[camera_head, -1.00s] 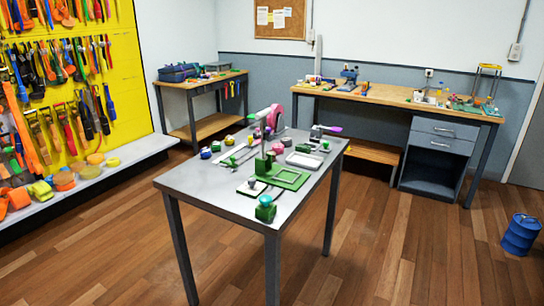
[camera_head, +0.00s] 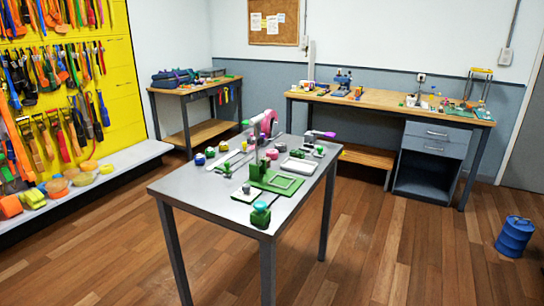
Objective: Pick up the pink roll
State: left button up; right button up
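Several small coloured rolls lie on the grey table in the middle (camera_head: 185,188). A small pink roll (camera_head: 271,153) is on it, close behind a green upright piece. I cannot tell which one is the task's roll. Neither of my grippers is in view.
Green trays (camera_head: 270,184) and a green-capped jar (camera_head: 260,214) stand near the table's front. A yellow strap wall (camera_head: 125,75) is at left, wooden workbenches (camera_head: 385,101) behind, and a blue barrel (camera_head: 515,236) at right.

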aim_at(273, 153)
jog(key=i+l, duration=2.05)
jog(key=i+j, duration=0.05)
jog(key=i, duration=0.05)
